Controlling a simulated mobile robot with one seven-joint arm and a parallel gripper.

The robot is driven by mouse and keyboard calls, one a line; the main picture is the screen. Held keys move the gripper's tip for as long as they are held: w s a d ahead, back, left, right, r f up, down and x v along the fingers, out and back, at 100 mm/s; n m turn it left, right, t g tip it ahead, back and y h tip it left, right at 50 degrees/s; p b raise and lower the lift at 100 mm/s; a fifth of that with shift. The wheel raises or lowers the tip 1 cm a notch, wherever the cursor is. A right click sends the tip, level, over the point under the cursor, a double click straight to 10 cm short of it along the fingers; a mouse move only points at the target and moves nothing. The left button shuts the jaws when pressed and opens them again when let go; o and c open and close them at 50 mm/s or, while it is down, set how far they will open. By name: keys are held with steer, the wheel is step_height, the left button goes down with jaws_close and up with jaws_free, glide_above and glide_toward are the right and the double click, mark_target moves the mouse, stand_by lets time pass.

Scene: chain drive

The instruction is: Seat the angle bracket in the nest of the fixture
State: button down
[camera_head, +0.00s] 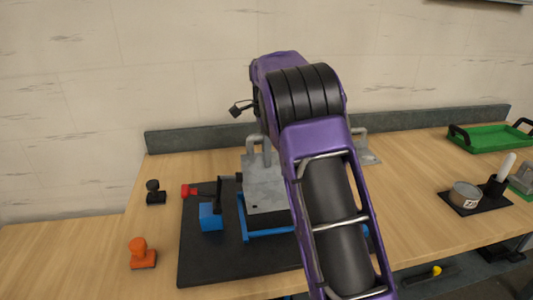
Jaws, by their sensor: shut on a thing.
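The fixture stands on a black base plate (205,262) on the wooden bench. It has a blue frame (262,235), a grey metal block (264,190) and a toggle clamp with a red handle (188,190) on a blue mount (211,217). My purple arm reaches over the fixture and covers its right part. My gripper is hidden behind the arm. I cannot make out the angle bracket or the nest for certain. A grey plate (370,158) with a bent bar shows just right of the arm; I cannot tell what it is.
A black knob-topped piece (154,192) and an orange one (140,254) stand left of the fixture. At right are a round tin (465,194) on a dark mat and a green tray (490,137). A grey ledge (200,140) runs along the wall.

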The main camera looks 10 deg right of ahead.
steer(key=b, duration=0.2)
glide_above(267, 183)
steer(key=shift+w+f, duration=0.15)
steer(key=shift+f, duration=0.9)
steer(key=shift+w+f, duration=0.1)
steer(key=shift+f, duration=0.9)
steer(key=shift+p, duration=1.25)
steer(key=shift+f+b, duration=0.5)
steer(key=shift+f, duration=0.65)
steer(key=c, duration=0.8)
jaws_free()
steer(key=shift+s, duration=0.1)
steer(key=shift+o, duration=1)
steer(key=shift+f, duration=0.15)
steer(key=r, duration=0.6)
steer(key=w+r+p, duration=0.1)
steer(key=r, duration=1)
steer(key=shift+w+r, duration=0.3)
